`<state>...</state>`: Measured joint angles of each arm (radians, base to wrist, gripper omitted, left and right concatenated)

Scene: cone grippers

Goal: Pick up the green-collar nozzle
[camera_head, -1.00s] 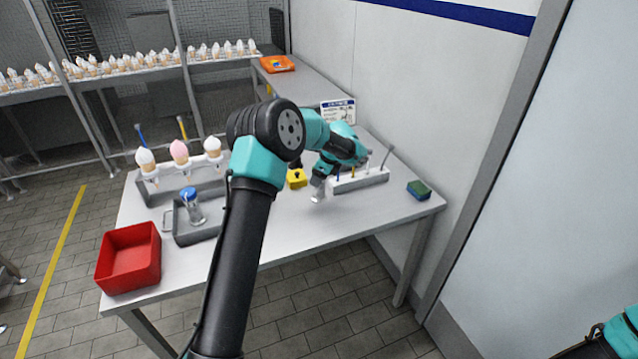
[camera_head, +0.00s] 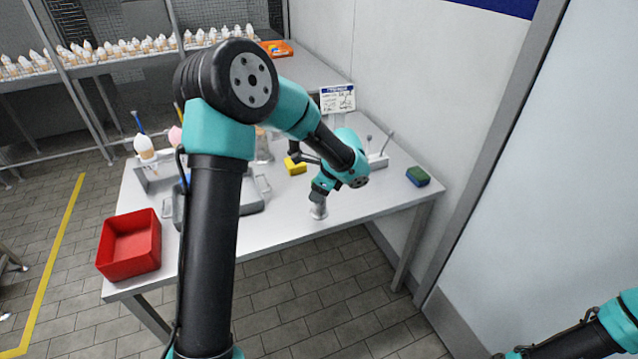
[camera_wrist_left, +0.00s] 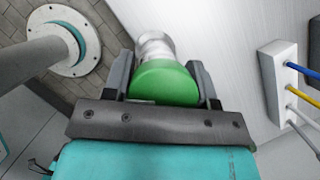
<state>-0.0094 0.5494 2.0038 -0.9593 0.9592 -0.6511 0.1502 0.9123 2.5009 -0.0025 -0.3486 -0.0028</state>
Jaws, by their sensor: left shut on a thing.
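The green-collar nozzle (camera_wrist_left: 165,84) is between the two fingers of my left gripper (camera_wrist_left: 163,82) in the left wrist view. Its green collar sits close to the gripper body, and its silvery metal end points away from it. In the head view, my left gripper (camera_head: 319,196) is over the front part of the table, with the grey metal end of the nozzle (camera_head: 318,211) below it. I cannot tell whether that end touches the table. My right arm shows at the lower right, but its gripper is out of view.
A white rack with coloured sticks (camera_wrist_left: 280,85) stands to the right, partly hidden by my arm in the head view.

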